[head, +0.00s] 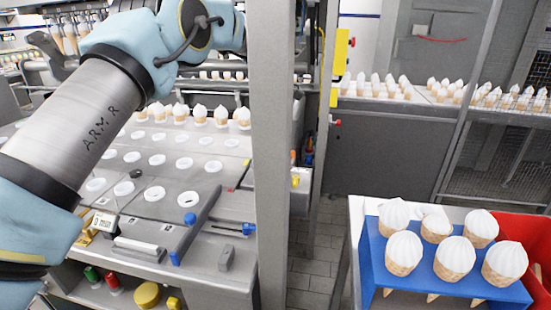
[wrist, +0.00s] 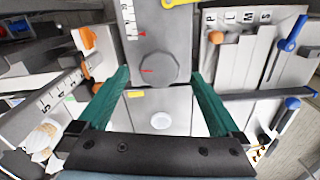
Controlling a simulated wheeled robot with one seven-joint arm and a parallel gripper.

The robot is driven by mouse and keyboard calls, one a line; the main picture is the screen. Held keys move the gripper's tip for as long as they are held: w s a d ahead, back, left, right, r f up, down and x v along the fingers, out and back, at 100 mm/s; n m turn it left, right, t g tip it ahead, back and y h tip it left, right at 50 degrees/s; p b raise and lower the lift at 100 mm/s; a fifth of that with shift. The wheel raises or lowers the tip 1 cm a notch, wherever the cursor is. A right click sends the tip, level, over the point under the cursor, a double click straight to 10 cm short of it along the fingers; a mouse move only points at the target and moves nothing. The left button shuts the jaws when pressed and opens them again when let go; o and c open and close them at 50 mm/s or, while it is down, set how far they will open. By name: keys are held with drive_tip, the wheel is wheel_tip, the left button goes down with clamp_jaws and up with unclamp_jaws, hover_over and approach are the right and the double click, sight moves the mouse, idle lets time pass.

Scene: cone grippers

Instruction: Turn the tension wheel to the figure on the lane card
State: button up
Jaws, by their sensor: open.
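My gripper (wrist: 157,71) shows in the wrist view with two green fingers spread wide, open and holding nothing. A round grey wheel (wrist: 157,68) lies between the fingertips in the picture, with a visible gap on each side. A red mark is beside it. Above it is a strip with small figures (wrist: 132,22) and a red pointer, too small to read surely. I cannot tell how high the fingers are above the wheel. In the head view my gripper is out of sight. A small white card (head: 103,222) stands at the machine's front left; its writing is unreadable.
In the wrist view an orange slider (wrist: 216,37) and a blue-ended lever (wrist: 290,45) lie right, and another orange knob (wrist: 88,38) left. In the head view a grey post (head: 270,150) stands beside the machine. A blue rack (head: 440,272) of cones stands at right.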

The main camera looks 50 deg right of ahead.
wheel_tip(320, 180, down, 8)
drive_tip(key=p, duration=0.2)
drive_tip(key=shift+w+r+p, duration=0.1)
drive_tip(key=shift+p, duration=0.2)
drive_tip(key=c, duration=1.1)
drive_tip(key=shift+a+m+b, duration=0.15)
drive_tip(key=shift+m+b, duration=0.25)
